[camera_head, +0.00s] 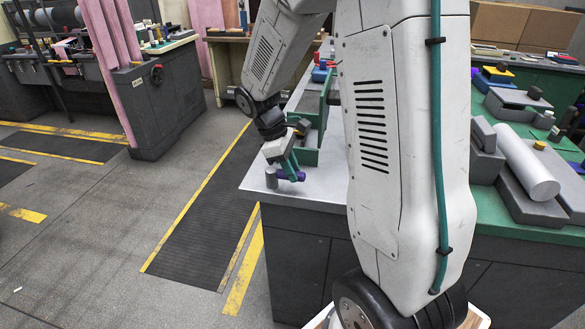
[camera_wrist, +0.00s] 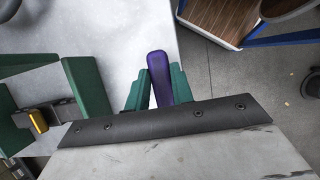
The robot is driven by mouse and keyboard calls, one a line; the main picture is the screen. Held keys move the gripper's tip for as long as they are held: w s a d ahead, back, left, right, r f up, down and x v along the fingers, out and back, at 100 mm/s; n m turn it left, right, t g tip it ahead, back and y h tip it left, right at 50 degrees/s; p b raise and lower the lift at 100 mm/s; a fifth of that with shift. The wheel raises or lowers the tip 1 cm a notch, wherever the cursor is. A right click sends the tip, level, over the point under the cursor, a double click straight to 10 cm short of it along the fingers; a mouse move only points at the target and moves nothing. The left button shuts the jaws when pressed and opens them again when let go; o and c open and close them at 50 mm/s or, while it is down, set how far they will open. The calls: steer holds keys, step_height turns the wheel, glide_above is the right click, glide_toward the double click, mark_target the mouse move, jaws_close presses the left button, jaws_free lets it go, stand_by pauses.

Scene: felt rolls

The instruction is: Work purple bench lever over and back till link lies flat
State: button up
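The purple bench lever (camera_wrist: 157,66) shows in the wrist view as a rounded bar pointing away over the pale bench top. My gripper (camera_wrist: 159,84) has green fingers lying close against both sides of the lever, with no clear gap, so it looks shut on it. In the head view the gripper (camera_head: 290,170) is low over the near left corner of the bench, and a bit of the purple lever (camera_head: 292,176) shows at its fingertips.
The light bench top (camera_head: 318,192) has a green frame (camera_head: 312,128) standing behind the gripper. A green-topped bench at right holds a grey roll (camera_head: 526,168) and several blocks. My arm hides the middle. Floor with a dark mat (camera_head: 205,230) is open at left.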

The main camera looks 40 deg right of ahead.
jaws_close()
steer(key=shift+w, duration=0.1)
steer(key=n, duration=0.2)
steer(key=w+d+n+t, duration=0.1)
steer(key=w+n+h, duration=0.1)
steer(key=n, duration=0.1)
steer(key=shift+d+n+t, duration=0.3)
steer(key=shift+d, duration=0.05)
steer(key=w+n, duration=0.1)
steer(key=n+t, duration=0.1)
steer(key=n, duration=0.1)
steer(key=shift+w+d+h, duration=0.2)
steer(key=shift+w+h, duration=0.2)
steer(key=shift+w+r+n+t, duration=0.1)
steer(key=shift+w+n+t, duration=0.3)
steer(key=shift+n, duration=0.45)
steer(key=shift+w+n+t, duration=0.35)
steer(key=shift+n+t, duration=0.05)
steer(key=shift+n, duration=0.45)
steer(key=o, duration=0.7)
jaws_free()
steer(key=shift+o, duration=0.2)
